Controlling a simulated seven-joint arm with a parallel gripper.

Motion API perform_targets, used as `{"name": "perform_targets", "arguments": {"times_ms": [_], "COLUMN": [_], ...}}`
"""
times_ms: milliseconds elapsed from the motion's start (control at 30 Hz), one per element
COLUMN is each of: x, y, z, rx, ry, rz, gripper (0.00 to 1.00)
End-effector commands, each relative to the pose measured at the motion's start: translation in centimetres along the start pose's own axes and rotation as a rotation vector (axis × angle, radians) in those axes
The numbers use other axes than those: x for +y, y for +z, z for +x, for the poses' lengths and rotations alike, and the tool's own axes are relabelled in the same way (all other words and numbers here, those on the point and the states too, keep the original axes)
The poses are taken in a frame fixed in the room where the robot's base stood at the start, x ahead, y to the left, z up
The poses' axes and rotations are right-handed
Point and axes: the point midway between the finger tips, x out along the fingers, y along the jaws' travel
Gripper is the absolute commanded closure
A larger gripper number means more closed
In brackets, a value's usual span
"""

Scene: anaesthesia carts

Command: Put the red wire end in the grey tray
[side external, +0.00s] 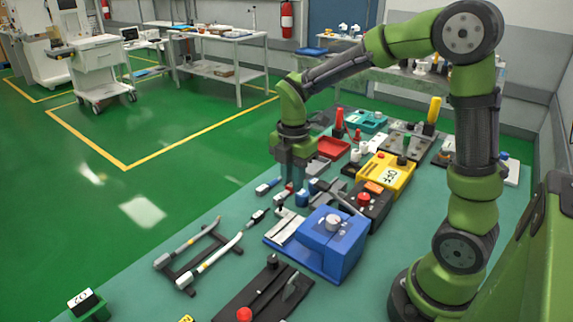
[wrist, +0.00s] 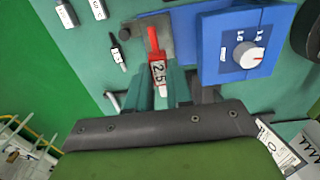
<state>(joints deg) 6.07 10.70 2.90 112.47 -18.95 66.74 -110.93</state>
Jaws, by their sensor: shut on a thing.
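My gripper (side external: 293,181) points down over the teal bench, left of the yellow box. In the wrist view its two fingers (wrist: 161,88) are shut on the red wire end (wrist: 153,40), which carries a white label reading 2.5. In the side view only a small bit of red (side external: 289,186) shows at the fingertips. What looks like the grey tray (side external: 321,117) lies farther back, behind the red tray and partly hidden by my arm; its inside is hard to see.
A red tray (side external: 333,148) and a teal tray (side external: 371,121) stand at the back. A yellow box (side external: 400,173) and a blue box with a white knob (side external: 333,242) stand to the right. A grey plate (side external: 286,226) and several cable ends lie nearby.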

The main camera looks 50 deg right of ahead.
Motion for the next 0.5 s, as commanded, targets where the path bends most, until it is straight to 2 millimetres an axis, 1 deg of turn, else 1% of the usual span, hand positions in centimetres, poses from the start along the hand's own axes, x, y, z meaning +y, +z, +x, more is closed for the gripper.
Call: {"name": "perform_targets", "arguments": {"times_ms": [33,167,267,400,500], "x": [0.2,0.7,0.8,0.6,0.2], "y": [1.1,4.2,7.2,11.6,14.2], "z": [0.0,0.0,0.0,0.0,0.1], "rx": [0.0,-0.001,-0.001,0.0,0.0], "ry": [0.0,0.0,0.0,0.0,0.0], "rz": [0.007,0.007,0.009,0.008,0.006], "gripper": [1.0,1.0,1.0,1.0,1.0]}}
